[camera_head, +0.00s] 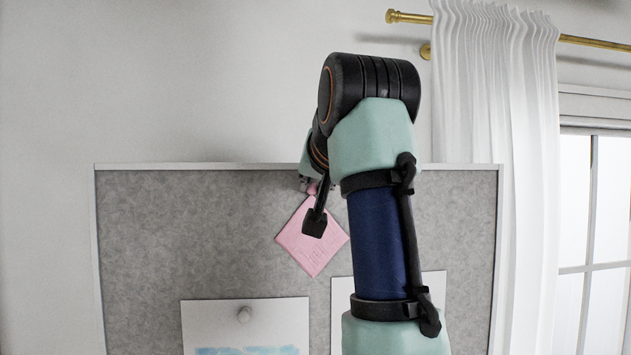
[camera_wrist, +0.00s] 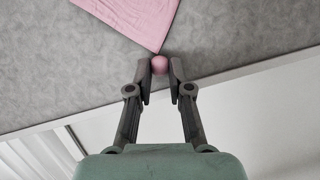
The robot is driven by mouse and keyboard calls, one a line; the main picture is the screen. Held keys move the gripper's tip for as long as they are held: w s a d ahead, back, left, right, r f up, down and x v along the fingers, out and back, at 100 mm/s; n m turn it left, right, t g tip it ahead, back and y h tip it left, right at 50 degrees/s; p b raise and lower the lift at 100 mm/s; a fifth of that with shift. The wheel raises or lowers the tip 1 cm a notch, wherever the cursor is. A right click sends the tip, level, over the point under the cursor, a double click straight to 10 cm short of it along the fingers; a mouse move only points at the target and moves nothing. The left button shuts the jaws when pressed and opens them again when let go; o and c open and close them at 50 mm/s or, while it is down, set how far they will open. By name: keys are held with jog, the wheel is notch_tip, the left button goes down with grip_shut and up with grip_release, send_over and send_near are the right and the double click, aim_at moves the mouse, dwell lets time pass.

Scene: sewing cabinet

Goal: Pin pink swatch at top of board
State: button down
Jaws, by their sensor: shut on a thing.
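The pink swatch (camera_head: 296,240) shows as a tilted diamond in front of the grey board (camera_head: 180,225), near its top edge and partly hidden by my arm. In the wrist view the swatch (camera_wrist: 130,16) is at the upper left, one corner pointing at my gripper (camera_wrist: 159,72). My gripper is shut on a round pink pin head (camera_wrist: 160,64), just beside that corner. The pin's point is hidden, so I cannot tell whether it pierces the swatch or board. In the head view my gripper (camera_head: 311,187) is mostly hidden at the swatch's top corner.
The board's light frame (camera_head: 200,166) runs close above my gripper. A sheet with blue paint (camera_head: 215,320) is held lower left by a grey pin (camera_head: 244,314). Another sheet (camera_head: 342,310) is partly behind my arm. A white curtain (camera_head: 495,150) hangs at the right.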

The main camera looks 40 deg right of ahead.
jog(key=c, duration=1)
grip_release()
jog(key=v, duration=1.2)
jog(key=shift+w, duration=0.15)
